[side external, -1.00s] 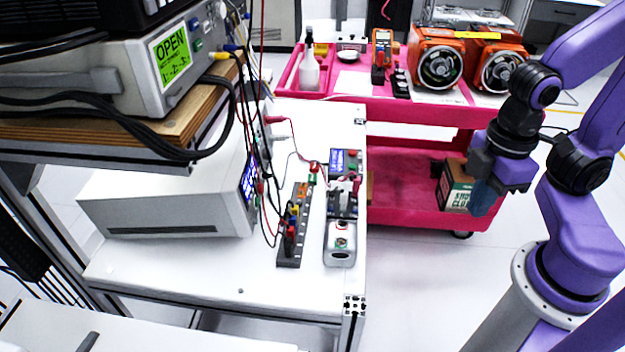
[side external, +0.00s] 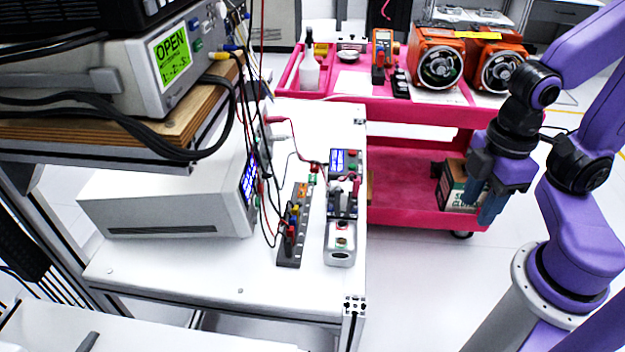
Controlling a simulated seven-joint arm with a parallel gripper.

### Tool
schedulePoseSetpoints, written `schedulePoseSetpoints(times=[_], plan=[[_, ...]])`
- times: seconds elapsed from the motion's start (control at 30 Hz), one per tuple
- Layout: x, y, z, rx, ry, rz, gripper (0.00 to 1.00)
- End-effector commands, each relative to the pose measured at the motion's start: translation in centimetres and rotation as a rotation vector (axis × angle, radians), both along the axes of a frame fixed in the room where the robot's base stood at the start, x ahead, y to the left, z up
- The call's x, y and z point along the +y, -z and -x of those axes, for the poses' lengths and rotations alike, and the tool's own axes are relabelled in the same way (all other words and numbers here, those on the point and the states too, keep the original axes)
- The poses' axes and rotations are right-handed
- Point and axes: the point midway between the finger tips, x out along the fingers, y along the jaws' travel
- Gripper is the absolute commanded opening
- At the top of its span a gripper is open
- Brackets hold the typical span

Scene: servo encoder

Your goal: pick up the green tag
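My gripper (side external: 482,203) hangs at the right, pointing down, in front of the pink cart's lower shelf in this view. Its two blue-grey fingers show apart, with nothing seen between them. The gripper is far from the tag, across the white bench.
The grey instrument (side external: 120,80) sits on a wooden shelf, with black cables hanging in front. Below it, a white bench (side external: 200,275) holds a white instrument (side external: 170,200), a terminal strip (side external: 290,258) and small modules with leads. A pink cart (side external: 430,115) carries orange motors.

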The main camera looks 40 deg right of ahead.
Motion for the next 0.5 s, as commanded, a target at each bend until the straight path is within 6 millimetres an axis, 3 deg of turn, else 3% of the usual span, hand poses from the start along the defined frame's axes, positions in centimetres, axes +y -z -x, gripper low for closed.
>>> schedulePoseSetpoints(times=[0.17,0.27,0.5], plan=[[0.5,-0.2,-0.7,0.000,-0.020,0.001,0.40],[1.7,-0.6,-2.5,-0.002,-0.079,0.005,0.40],[5.6,-1.6,-10.4,-0.007,-0.328,0.015,0.40]])
